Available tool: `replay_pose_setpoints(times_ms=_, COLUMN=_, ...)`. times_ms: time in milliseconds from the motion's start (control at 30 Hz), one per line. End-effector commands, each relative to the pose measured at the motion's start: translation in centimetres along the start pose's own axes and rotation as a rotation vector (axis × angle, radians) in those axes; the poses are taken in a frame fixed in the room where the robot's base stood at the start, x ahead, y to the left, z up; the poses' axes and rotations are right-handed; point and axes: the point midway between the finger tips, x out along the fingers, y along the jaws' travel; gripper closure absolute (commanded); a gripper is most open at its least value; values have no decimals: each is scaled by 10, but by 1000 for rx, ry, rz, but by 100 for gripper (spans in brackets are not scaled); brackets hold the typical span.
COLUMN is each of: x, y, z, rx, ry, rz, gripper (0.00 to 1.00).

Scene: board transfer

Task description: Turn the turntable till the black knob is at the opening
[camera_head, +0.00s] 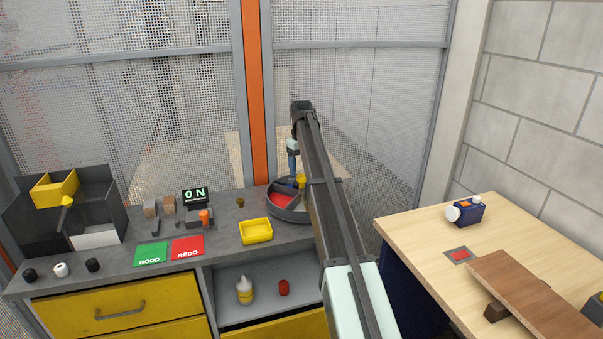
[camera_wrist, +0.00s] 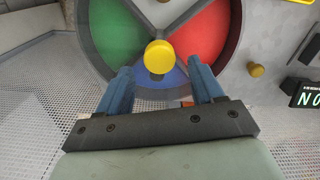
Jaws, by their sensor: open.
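The turntable (camera_head: 287,214) is a round grey tray with coloured compartments at the back right of the counter. In the wrist view the turntable (camera_wrist: 188,81) shows a green part at left, a red part at right and a blue part below. My gripper (camera_head: 292,165) is over the turntable, pointing down. In the wrist view my gripper (camera_wrist: 161,72) is open, its blue fingers on either side of the yellow knob; contact cannot be told. I make out no black knob on the turntable; my arm hides part of it.
A yellow tray (camera_head: 256,231) and a small dark knob (camera_head: 240,202) stand left of the turntable. Green (camera_head: 151,254) and red (camera_head: 187,248) pads lie farther left. Black and white knobs (camera_head: 61,269) sit at the front left. A mesh fence (camera_head: 350,100) stands behind.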

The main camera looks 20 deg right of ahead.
Motion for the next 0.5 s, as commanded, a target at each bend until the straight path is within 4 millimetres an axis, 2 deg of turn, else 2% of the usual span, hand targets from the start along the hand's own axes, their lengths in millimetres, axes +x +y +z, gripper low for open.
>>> replay_pose_setpoints(times_ms=33, x=8, y=0, z=1, rx=0, ry=-1, rz=0, gripper=33)
replay_pose_setpoints(times_ms=200, x=21, y=0, z=0, rx=0, ry=-1, rz=0, gripper=33)
replay_pose_setpoints(times_ms=500, x=26, y=0, z=0, rx=0, ry=0, rz=0, gripper=33)
